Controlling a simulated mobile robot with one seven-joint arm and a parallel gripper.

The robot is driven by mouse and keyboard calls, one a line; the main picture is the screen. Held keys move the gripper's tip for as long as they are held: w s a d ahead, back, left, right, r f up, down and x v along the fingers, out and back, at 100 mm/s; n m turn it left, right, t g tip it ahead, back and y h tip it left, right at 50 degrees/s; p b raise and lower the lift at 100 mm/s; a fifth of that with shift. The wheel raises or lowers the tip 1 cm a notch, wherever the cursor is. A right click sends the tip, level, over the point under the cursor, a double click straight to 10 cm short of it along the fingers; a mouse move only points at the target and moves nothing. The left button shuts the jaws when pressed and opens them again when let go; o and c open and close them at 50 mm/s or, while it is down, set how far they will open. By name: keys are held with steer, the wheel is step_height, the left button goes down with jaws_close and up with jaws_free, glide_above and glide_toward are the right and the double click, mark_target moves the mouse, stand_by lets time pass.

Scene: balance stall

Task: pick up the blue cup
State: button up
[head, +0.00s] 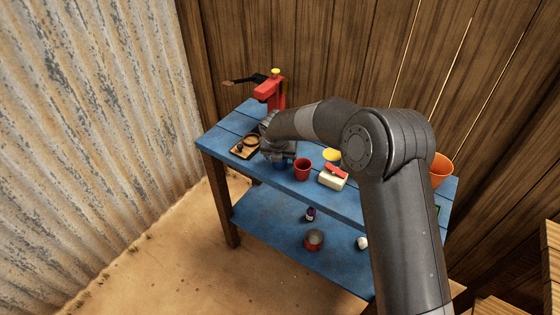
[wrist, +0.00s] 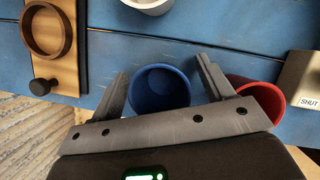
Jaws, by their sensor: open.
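The blue cup (wrist: 160,90) stands on the blue table, seen from above in the wrist view, with its open mouth up. My gripper (wrist: 162,68) is open, with one finger on each side of the cup. A narrow gap shows on both sides near the rim, so I see no clear grip. In the head view my gripper (head: 279,154) is low over the table top and hides most of the blue cup. The red cup (wrist: 262,92) is close outside the right finger; whether they touch I cannot tell. It also shows in the head view (head: 302,170).
A wooden board with a ring (wrist: 47,28) and black knob lies left. A pale cup (wrist: 148,4) stands beyond the blue cup. A lower shelf (head: 270,230) holds small items.

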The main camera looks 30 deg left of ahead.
steer(key=shift+c, duration=0.5)
steer(key=c, duration=1)
steer(key=shift+o, duration=0.2)
